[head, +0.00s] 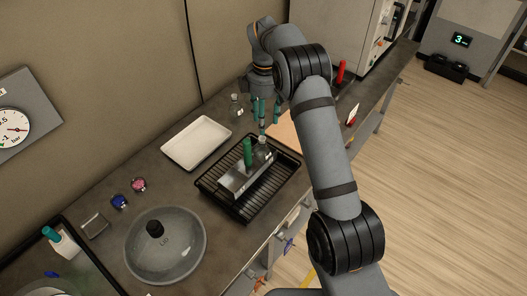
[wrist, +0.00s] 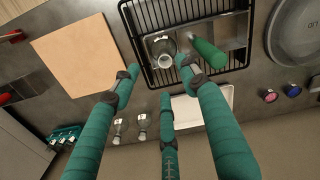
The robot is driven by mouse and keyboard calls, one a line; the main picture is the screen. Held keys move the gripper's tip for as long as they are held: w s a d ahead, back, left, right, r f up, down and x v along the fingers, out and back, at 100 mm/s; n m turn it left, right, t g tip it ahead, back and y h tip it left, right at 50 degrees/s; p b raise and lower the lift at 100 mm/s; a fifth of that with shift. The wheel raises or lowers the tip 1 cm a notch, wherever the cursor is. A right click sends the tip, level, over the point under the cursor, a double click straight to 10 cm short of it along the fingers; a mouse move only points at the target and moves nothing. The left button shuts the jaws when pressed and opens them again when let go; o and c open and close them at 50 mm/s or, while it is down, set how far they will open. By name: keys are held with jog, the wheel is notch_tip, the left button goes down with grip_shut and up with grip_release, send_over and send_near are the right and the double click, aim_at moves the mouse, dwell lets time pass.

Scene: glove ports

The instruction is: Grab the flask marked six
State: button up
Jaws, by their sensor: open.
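A clear glass flask (wrist: 160,47) stands in the metal holder on the black rack. It also shows in the head view (head: 262,146), next to a green cylinder (head: 247,153). Two more clear flasks, one at left (wrist: 120,127) and one at right (wrist: 140,122), stand apart from the rack in the wrist view. One flask (head: 234,104) shows beside my gripper in the head view. I cannot read a six on any flask. My gripper (wrist: 161,80) has three teal fingers, spread open and empty, above the bench near the rack flask; it also shows in the head view (head: 263,114).
A black wire rack (head: 218,195) holds the metal holder. A white tray (head: 180,160) lies left of it, and a tan board (wrist: 85,55) lies beside it. A grey round lid (head: 185,262) and small pink and blue items lie nearer the left front.

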aim_at(262, 142)
jog(key=f, duration=0.4)
jog(key=shift+s+a+f+p, duration=0.15)
jog(key=shift+s+a+p, duration=0.1)
jog(key=shift+s+p, duration=0.1)
jog(key=shift+w+f, duration=0.1)
jog(key=shift+f, duration=0.55)
notch_tip(262, 142, down, 4)
jog(key=shift+a+r+p, duration=0.15)
jog(key=shift+r+p, duration=0.05)
jog(key=shift+p, duration=1)
jog(key=shift+f, duration=0.45)
jog(key=shift+c, duration=0.5)
grip_shut()
